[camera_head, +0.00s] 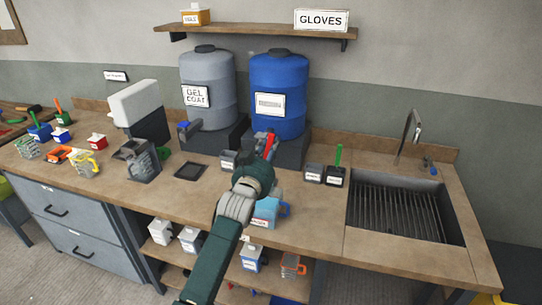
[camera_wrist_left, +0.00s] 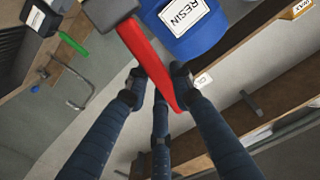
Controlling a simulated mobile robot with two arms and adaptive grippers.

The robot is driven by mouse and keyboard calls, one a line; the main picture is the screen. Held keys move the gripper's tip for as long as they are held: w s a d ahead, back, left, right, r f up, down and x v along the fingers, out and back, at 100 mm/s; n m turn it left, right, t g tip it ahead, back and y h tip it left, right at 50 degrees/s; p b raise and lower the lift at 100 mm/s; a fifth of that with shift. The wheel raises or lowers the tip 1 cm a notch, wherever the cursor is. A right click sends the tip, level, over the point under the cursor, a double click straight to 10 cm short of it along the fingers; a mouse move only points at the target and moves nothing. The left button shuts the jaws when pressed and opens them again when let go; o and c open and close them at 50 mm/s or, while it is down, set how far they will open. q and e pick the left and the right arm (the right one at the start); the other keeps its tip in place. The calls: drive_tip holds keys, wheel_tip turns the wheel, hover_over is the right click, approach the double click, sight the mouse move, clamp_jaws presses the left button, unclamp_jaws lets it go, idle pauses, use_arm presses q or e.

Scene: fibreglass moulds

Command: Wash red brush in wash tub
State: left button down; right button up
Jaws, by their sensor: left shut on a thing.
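My left gripper (camera_head: 266,148) is shut on the red brush (camera_head: 270,140), in front of the blue drum. In the left wrist view the brush's red handle (camera_wrist_left: 146,58) runs between the fingers of the left gripper (camera_wrist_left: 160,85). A grey block (camera_wrist_left: 106,11) shows at the handle's upper end; I cannot tell whether it is part of the brush or a container behind it. A sink with a dark slatted grate (camera_head: 403,211) is set into the counter at the right. Small dark labelled tubs (camera_head: 314,173) stand left of it; which thing is the wash tub is not clear. My right gripper is out of view.
A green-handled tool (camera_head: 338,155) stands in a black box beside the sink. A blue labelled jug (camera_head: 265,212) stands near the front edge below my arm. The blue resin drum (camera_head: 279,75) and grey gel coat drum (camera_head: 208,70) stand behind. A tap (camera_head: 411,128) rises behind the sink.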

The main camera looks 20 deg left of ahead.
use_arm(q)
drive_tip(key=shift+f, duration=0.15)
drive_tip(key=shift+w+a+f+b, duration=0.1)
drive_tip(key=shift+w+f+b, duration=0.15)
drive_tip(key=shift+f+b, duration=0.25)
drive_tip(key=shift+w+a+f+b, duration=0.1)
drive_tip(key=shift+w+f+b, duration=0.15)
drive_tip(key=shift+f, duration=0.45)
drive_tip(key=shift+d+f+b, duration=0.15)
drive_tip(key=shift+f+b, duration=0.15)
drive_tip(key=shift+b, duration=0.05)
wheel_tip(320, 180, down, 12)
drive_tip(key=b, duration=0.8)
drive_tip(key=shift+s+a+r, duration=0.2)
drive_tip(key=shift+a+r, duration=0.05)
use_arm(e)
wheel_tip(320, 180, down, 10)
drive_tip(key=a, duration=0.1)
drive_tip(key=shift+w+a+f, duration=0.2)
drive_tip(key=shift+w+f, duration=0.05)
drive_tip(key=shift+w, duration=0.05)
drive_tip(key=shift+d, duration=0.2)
